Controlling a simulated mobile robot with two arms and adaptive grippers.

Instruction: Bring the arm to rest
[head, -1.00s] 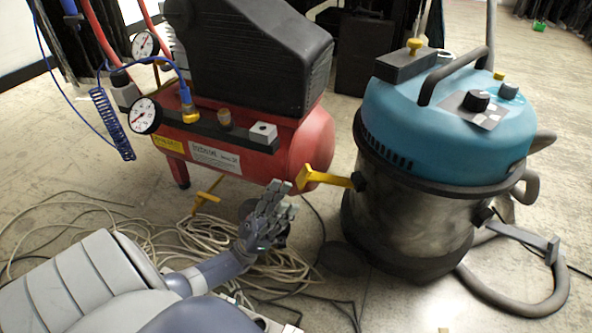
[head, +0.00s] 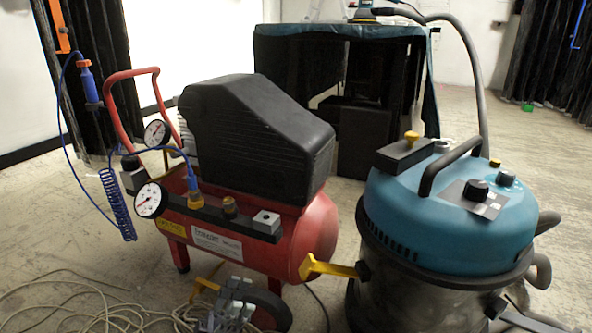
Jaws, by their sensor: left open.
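My left gripper (head: 228,306) shows at the lower middle of the head view. Its grey fingers point up, and the rest of the arm is below the picture's edge. It is open, with nothing seen between its fingers. It appears in front of the foot of the red compressor (head: 318,232) and left of the vacuum cleaner (head: 452,215). I cannot tell how far it is from either. My right gripper is not in view.
Pale cables (head: 75,312) lie coiled on the floor at the lower left. Yellow brackets (head: 325,268) stick out near the compressor and vacuum. A covered table (head: 340,32) and a dark box (head: 365,140) stand behind. Open floor (head: 548,125) shows at right.

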